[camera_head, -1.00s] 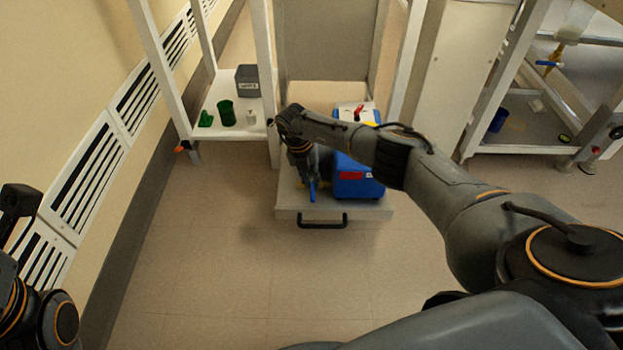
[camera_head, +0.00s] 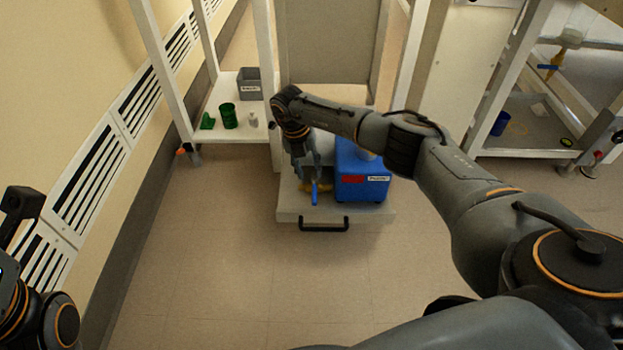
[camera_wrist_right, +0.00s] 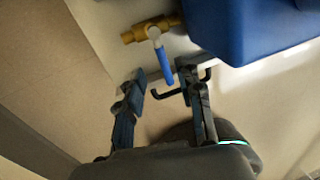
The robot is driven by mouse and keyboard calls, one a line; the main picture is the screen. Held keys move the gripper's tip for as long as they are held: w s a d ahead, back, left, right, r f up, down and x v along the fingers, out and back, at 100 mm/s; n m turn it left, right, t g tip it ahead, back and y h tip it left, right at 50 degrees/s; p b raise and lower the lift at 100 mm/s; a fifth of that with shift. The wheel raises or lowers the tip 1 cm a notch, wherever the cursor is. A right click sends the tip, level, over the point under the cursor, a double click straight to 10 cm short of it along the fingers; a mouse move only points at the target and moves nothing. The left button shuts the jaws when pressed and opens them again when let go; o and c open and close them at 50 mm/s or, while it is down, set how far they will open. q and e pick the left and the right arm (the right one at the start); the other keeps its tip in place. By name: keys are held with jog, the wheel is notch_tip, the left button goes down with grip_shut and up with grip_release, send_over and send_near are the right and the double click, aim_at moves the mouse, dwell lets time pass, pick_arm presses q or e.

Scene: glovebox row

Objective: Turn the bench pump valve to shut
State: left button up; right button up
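The bench pump is a blue box (camera_head: 362,180) on a low grey platform; its upper part is partly hidden by my right arm. The valve has a brass body (camera_wrist_right: 150,29) beside the pump and a blue lever (camera_wrist_right: 163,62); the lever also shows in the head view (camera_head: 315,193). My right gripper (camera_wrist_right: 162,78) is open. In the wrist view, the lever's free end appears between its two fingertips, with no clear contact. In the head view the right gripper (camera_head: 306,168) is just above the valve. My left gripper (camera_head: 18,205) is partly visible at the left edge, its opening unclear.
The platform (camera_head: 370,214) has a black handle (camera_head: 323,227) on its front, close to the fingers in the wrist view. A white shelf (camera_head: 225,150) at left holds a green cup (camera_head: 228,116) and a grey box (camera_head: 248,84). The floor in front is clear.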

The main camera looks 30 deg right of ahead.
notch_tip(320, 180, up, 6)
jog(key=a, duration=0.1)
jog(key=shift+w, duration=0.3)
dwell(0.6)
